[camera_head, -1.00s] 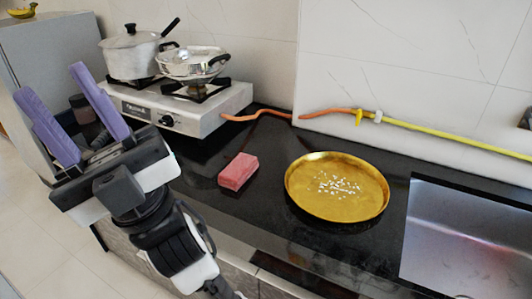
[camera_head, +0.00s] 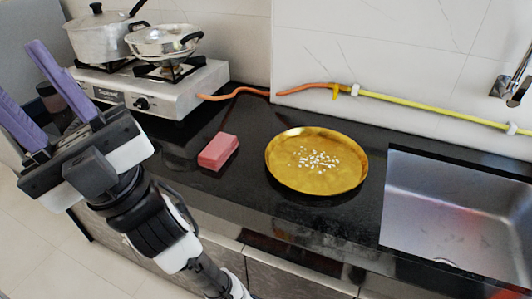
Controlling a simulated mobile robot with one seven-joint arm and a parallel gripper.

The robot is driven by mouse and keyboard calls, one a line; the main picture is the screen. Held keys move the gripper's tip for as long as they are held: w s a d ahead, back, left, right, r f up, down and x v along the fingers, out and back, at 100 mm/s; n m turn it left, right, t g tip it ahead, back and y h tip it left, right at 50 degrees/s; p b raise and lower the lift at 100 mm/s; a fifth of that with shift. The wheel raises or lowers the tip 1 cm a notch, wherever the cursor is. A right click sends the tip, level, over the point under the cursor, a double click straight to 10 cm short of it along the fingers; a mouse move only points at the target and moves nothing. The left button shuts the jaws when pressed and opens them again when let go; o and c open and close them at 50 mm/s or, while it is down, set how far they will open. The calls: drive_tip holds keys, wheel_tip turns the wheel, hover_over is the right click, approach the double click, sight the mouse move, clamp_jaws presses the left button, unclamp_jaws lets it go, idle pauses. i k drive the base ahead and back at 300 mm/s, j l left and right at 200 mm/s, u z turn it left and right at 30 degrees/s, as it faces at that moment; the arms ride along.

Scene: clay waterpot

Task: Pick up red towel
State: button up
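A small folded red towel (camera_head: 218,152) lies flat on the black counter, between the stove and the golden plate. It looks like a pinkish-red block. My gripper (camera_head: 36,93) is at the left of the view, raised, with its two purple fingers spread apart and nothing seen between them. It is well to the left of the red towel and apart from it. The left finger is partly cut off by the picture's edge.
A golden plate (camera_head: 317,178) with white grains sits right of the towel. A sink (camera_head: 455,215) is at right. An orange-yellow hose (camera_head: 430,112) runs along the wall.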

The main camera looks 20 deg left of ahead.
sight(217, 152)
drive_tip(key=j+u, duration=0.2)
drive_tip(key=j, duration=0.4)
drive_tip(key=i+j+u, duration=0.15)
drive_tip(key=j, duration=0.45)
drive_tip(key=i+j+u, duration=0.2)
drive_tip(key=j, duration=0.4)
drive_tip(key=i, duration=0.4)
